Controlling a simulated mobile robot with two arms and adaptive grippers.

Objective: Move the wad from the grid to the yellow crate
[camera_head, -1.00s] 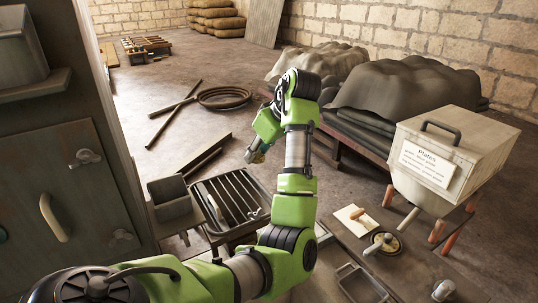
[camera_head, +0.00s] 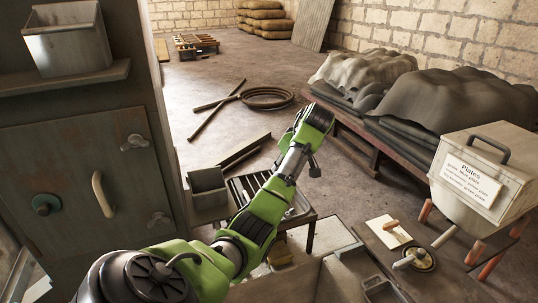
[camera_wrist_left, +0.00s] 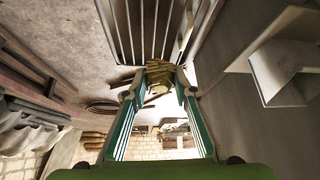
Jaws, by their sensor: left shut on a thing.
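The wad (camera_wrist_left: 160,74) is a crumpled brown lump between the fingertips of my left gripper (camera_wrist_left: 160,88) in the left wrist view. The gripper is shut on it. The grid (camera_head: 243,186), a frame of dark bars, is partly hidden behind my left arm in the head view. Its bars also show at the top of the left wrist view (camera_wrist_left: 150,30), beyond the wad. In the head view the left fingers are mostly hidden by the arm. A small yellowish-brown thing (camera_head: 280,254) shows below the grid; I cannot tell whether it is the yellow crate.
A dark open box (camera_head: 208,188) stands left of the grid, beside the grey cabinet (camera_head: 85,180). A white box labelled Plates (camera_head: 485,170) stands at the right. A low table (camera_head: 395,260) with a board and small tools is at the lower right.

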